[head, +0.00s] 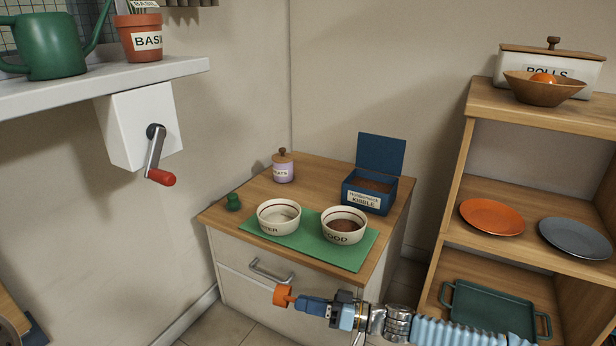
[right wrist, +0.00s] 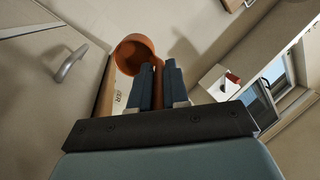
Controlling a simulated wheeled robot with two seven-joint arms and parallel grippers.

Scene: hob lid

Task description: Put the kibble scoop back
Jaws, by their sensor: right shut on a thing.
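My right gripper (head: 305,302) is shut on the handle of the orange-brown kibble scoop (head: 283,295), in front of the cabinet's drawers and below the top's front edge. In the right wrist view the scoop's round cup (right wrist: 135,52) shows beyond the two dark fingers (right wrist: 158,85), with the handle between them. The dark blue kibble box (head: 366,198) stands on the cabinet top at the back right. Its lid (head: 381,154) is up and brown kibble shows inside. The scoop is well apart from the box. My left gripper is not in view.
On the cabinet top (head: 330,170), a green mat (head: 303,245) bears a water bowl (head: 279,217) and a food bowl (head: 344,225) with brown food. A lilac treats jar (head: 283,171) and a small green object (head: 233,202) stand left. An open shelf (head: 450,200) is at right.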

